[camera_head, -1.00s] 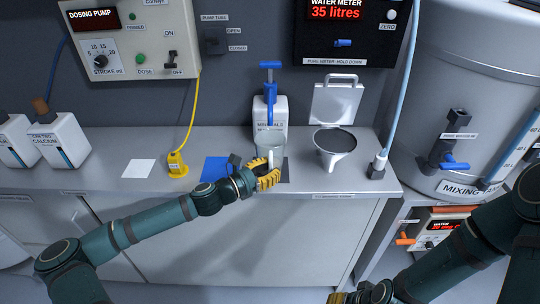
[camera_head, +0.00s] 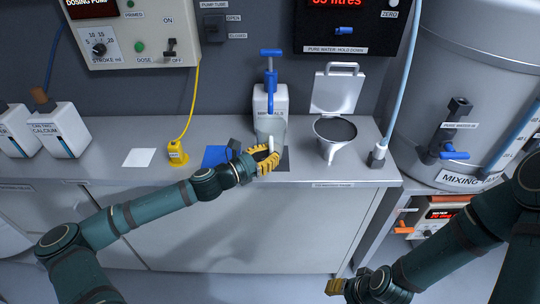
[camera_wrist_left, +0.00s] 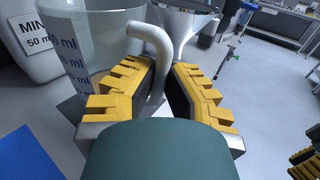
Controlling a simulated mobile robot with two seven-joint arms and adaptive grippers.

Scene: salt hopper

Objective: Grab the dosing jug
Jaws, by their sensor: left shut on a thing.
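The dosing jug (camera_head: 271,126) is a clear, upright vessel with a white handle, in front of the white minerals can (camera_head: 277,98). In the left wrist view the jug (camera_wrist_left: 98,50) shows ml markings on its side. Its curved white handle (camera_wrist_left: 155,60) runs down between the yellow fingers. My left gripper (camera_head: 266,160) is shut on this handle; it also fills the left wrist view (camera_wrist_left: 166,90). My left gripper hides the jug's lower part in the head view. My right gripper (camera_head: 340,287) is low at the front, apart from the jug; its jaw opening is unclear.
The mixing tank (camera_head: 430,100) stands at the right.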

